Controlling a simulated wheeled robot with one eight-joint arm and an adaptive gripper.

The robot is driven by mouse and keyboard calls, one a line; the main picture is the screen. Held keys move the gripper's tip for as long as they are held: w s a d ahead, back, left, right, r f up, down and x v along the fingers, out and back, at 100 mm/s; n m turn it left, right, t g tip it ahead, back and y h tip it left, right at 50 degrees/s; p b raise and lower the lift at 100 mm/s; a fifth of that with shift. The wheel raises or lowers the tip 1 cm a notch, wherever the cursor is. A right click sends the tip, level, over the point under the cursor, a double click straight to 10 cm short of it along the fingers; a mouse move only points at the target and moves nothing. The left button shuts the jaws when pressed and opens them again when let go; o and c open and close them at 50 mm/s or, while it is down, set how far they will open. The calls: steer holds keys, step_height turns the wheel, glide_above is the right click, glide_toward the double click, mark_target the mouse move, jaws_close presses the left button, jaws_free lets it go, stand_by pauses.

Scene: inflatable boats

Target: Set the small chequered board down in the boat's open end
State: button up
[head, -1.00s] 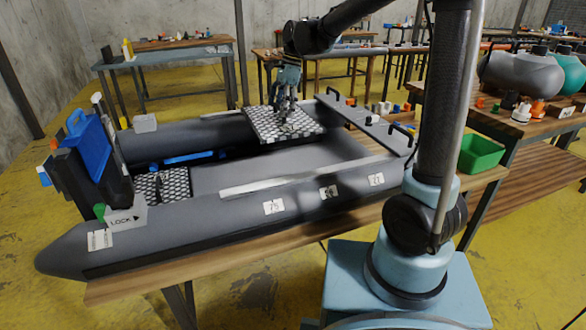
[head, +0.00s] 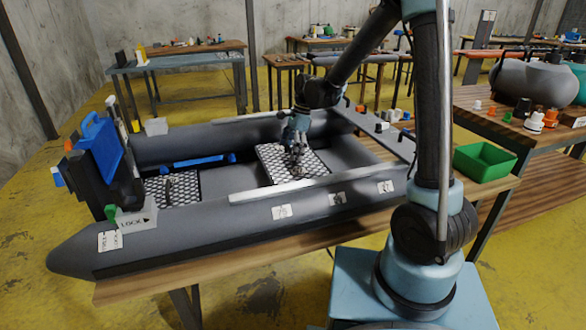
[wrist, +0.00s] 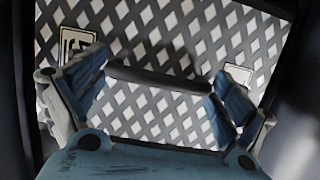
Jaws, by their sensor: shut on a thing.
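The small chequered board (head: 272,162), black with pale diamonds, is under my gripper (head: 297,170), between the grey boat's (head: 200,228) two side tubes. In the wrist view the fingers (wrist: 160,85) are shut on a dark bar across the board (wrist: 165,35), which fills most of that view. The board looks roughly level, its near edge close to the pale strip on the near tube. I cannot tell whether it touches the boat's floor. A second chequered board (head: 185,187) lies at the boat's left end, beside the motor.
A black and blue motor (head: 92,150) stands at the boat's left end. A dark panel with handles (head: 375,130) crosses the right end. A blue bar (head: 197,160) lies along the far tube. A green bin (head: 485,160) stands right of the boat. Grey floor right of the board is clear.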

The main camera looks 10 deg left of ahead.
mark_target(291, 163)
steer(key=shift+f, duration=3.25)
steer(key=o, duration=1.4)
steer(key=shift+o, duration=0.2)
steer(key=shift+r, duration=0.15)
